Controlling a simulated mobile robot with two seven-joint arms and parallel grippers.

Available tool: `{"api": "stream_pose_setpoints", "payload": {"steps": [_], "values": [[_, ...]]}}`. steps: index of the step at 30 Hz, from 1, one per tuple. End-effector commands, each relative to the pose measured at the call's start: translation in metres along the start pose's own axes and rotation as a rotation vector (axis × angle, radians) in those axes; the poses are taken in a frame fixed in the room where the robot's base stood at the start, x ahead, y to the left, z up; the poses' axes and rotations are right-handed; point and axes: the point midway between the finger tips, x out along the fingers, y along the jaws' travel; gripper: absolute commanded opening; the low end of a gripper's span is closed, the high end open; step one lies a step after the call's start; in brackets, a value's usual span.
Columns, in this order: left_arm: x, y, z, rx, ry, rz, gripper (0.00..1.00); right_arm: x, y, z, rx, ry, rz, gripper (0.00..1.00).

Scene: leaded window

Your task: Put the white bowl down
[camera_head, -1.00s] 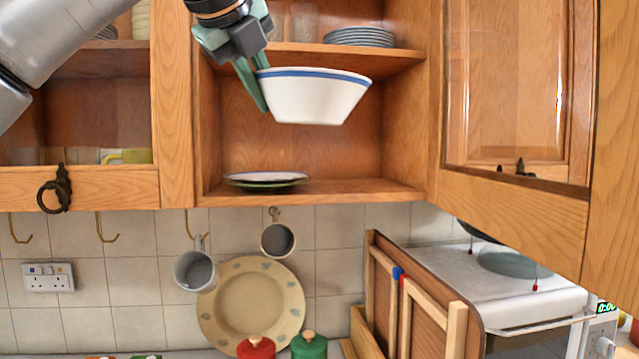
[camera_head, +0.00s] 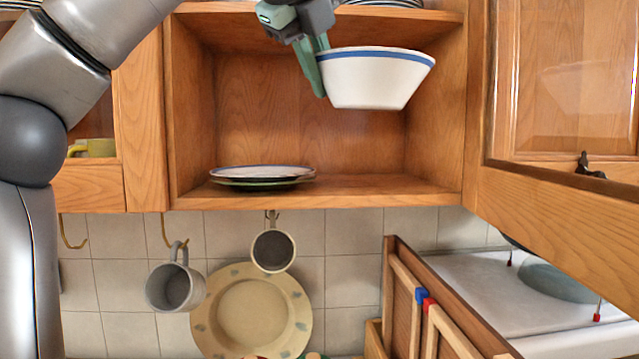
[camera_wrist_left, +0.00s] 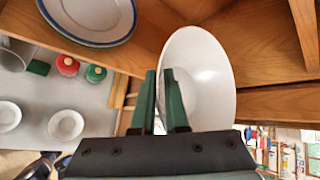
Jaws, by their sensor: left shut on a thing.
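The white bowl (camera_head: 375,80) with a blue rim band is upright in the air in front of the open cupboard. My left gripper (camera_head: 319,72) is shut on the bowl's left side. In the left wrist view my left gripper's green fingers (camera_wrist_left: 170,103) meet the edge of the white bowl (camera_wrist_left: 200,75). The cupboard's lower shelf (camera_head: 380,190) is below the bowl and apart from it. My right gripper is not in view.
A stack of plates (camera_head: 262,176) lies on the left of the lower shelf; its right part is bare. An open cupboard door (camera_head: 560,110) stands at the right. Mugs (camera_head: 174,283) hang from hooks below, near a large cream plate (camera_head: 252,312).

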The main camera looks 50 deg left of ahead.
Motion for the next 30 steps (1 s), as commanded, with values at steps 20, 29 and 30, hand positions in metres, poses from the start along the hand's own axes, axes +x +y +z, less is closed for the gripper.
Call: {"api": "stream_pose_setpoints", "payload": {"steps": [20,29,30], "values": [[0.093,-0.017,0.012,-0.045,0.003,0.003,0.00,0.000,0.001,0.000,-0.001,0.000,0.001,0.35],[0.145,-0.002,0.012,-0.042,0.004,-0.001,0.00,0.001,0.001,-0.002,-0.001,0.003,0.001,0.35],[0.149,-0.001,0.012,-0.042,0.004,-0.002,0.00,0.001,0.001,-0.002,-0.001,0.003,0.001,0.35]]}}
